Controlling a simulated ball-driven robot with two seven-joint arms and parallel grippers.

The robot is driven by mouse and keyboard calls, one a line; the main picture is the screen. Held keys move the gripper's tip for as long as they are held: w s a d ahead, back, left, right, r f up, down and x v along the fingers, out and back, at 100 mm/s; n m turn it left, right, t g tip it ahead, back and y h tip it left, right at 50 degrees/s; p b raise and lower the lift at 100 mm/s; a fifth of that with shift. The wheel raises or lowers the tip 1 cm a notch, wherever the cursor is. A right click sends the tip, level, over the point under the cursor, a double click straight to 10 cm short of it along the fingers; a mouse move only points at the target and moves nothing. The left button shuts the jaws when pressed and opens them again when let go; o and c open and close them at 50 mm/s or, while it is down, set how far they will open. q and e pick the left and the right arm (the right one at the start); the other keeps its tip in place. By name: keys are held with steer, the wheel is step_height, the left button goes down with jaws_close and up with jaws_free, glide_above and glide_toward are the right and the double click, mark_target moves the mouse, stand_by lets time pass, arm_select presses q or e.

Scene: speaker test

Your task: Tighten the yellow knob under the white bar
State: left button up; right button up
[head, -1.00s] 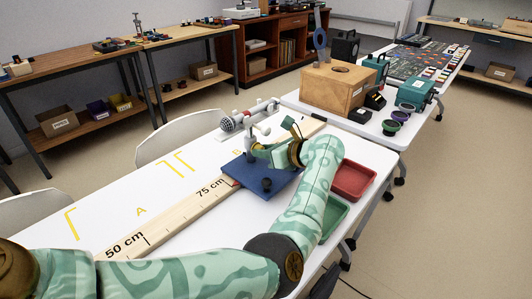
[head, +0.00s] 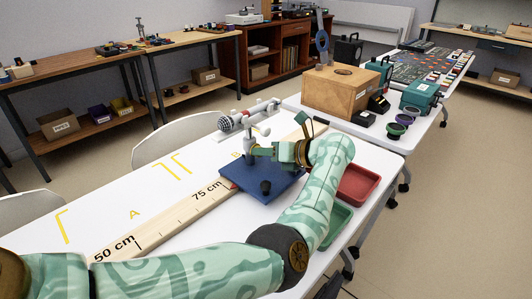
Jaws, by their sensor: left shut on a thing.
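A blue board (head: 252,186) lies on the white table over the wooden ruler, with a black knob (head: 265,187) near its front. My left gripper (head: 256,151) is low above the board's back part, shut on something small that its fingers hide. A short grey-blue upright piece (head: 250,136) stands just at the fingertips; I cannot tell whether they touch it. Behind is a silver-headed microphone (head: 232,123) with a pale bar-like body (head: 265,107). I cannot make out a yellow knob; the gripper covers part of that area. My right gripper is not in view.
A red tray (head: 357,185) and a green tray (head: 334,222) lie right of the board, close to my forearm. A wooden box (head: 338,92) stands on the table behind. The long ruler (head: 160,224) runs left across the table. The table's left part is mostly clear.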

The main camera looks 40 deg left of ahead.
arm_select(q)
steer(key=o, duration=1)
steer(key=shift+d, duration=0.1)
